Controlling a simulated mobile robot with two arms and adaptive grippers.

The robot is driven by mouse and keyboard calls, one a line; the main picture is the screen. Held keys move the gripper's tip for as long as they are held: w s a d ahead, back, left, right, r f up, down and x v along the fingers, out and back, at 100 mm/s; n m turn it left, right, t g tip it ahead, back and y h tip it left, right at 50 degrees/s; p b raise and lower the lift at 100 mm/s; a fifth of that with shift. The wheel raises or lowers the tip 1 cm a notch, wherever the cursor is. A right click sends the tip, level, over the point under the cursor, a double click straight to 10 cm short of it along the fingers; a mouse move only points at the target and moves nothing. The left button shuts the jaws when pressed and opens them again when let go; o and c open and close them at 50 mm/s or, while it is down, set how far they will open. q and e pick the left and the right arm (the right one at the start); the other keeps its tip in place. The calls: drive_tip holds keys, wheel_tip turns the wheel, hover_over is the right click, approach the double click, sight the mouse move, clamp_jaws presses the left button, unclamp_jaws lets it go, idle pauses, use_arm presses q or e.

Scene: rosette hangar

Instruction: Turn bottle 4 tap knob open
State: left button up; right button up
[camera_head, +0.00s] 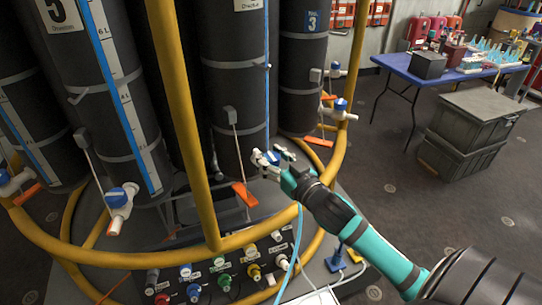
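The middle dark bottle (234,75) stands between bottle 5 and bottle 3; its number is cut off at the top, but its place fits bottle 4. Its blue tap knob (272,157) is low at its front right, on a white tap. My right gripper (275,160), on a teal arm from the lower right, is at this knob, with its small fingers close around or beside it. I cannot tell whether they touch or grip the knob. My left gripper is not in view.
Bottle 5 (85,60) has its own blue-knobbed tap (121,197); bottle 3 (302,75) stands behind right. A yellow frame post (182,110) and ring rail (140,258) surround them. A coloured valve panel (215,275) is below. A blue table (450,72) and grey crates (470,125) stand right.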

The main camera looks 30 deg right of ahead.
drive_tip(key=c, duration=0.7)
drive_tip(key=shift+w+r+n+y+p, duration=0.1)
drive_tip(key=shift+n+y+p, duration=0.4)
drive_tip(key=shift+y+p, duration=0.35)
drive_tip(key=shift+n+y+p, duration=0.3)
drive_tip(key=shift+y+p, duration=0.05)
drive_tip(key=shift+p, duration=0.05)
drive_tip(key=shift+c, duration=0.2)
drive_tip(key=shift+f, duration=0.25)
drive_tip(key=shift+a, duration=0.1)
drive_tip(key=o, duration=1.3)
drive_tip(key=shift+s+r, duration=0.15)
drive_tip(key=shift+s, duration=0.1)
drive_tip(key=shift+w, duration=0.1)
